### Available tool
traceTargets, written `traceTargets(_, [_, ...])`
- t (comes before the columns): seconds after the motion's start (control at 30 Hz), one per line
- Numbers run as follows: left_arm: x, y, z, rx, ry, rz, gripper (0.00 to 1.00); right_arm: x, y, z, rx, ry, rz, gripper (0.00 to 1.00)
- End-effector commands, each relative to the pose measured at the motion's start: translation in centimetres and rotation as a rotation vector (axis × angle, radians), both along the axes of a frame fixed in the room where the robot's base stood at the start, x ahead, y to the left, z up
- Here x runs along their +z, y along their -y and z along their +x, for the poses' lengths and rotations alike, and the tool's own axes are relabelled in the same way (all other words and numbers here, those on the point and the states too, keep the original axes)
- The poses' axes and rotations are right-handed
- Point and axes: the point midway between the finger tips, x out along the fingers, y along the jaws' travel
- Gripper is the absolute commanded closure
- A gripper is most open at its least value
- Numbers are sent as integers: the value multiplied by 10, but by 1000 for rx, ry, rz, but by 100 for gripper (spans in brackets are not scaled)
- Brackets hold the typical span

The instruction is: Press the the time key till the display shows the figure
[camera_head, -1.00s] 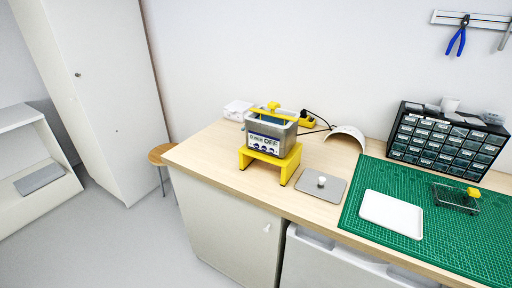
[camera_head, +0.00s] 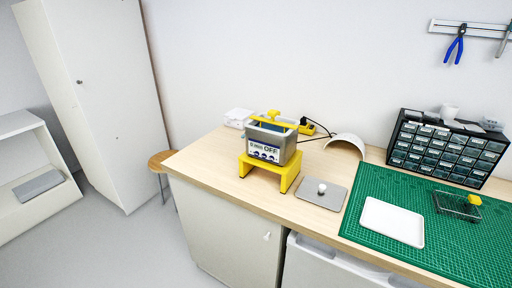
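A small metal tank device (camera_head: 284,150) stands on a yellow stand (camera_head: 266,173) near the left part of the bench. Its front panel (camera_head: 264,151) faces me and carries a display that seems to read "OFF", with a smaller figure at its left that is too small to read surely. Dark round keys or knobs sit in a row below the display; which one is the time key cannot be told. A yellow bar with a grip (camera_head: 273,114) lies across the tank's open top. Neither of my grippers shows in this view.
A white tray (camera_head: 392,222) and a wire basket (camera_head: 457,208) with a yellow grip rest on the green mat (camera_head: 365,189). A drawer cabinet (camera_head: 446,149) stands behind. A black cable runs behind the tank.

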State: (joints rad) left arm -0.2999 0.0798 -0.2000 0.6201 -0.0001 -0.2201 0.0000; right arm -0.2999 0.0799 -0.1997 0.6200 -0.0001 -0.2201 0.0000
Motion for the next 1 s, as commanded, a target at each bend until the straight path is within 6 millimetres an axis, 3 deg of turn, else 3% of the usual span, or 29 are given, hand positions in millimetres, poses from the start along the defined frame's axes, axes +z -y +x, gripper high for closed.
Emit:
traceTargets(0.03, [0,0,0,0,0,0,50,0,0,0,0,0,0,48])
traceTargets(0.23, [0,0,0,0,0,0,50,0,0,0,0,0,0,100])
traceTargets(1.0, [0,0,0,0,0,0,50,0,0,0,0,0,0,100])
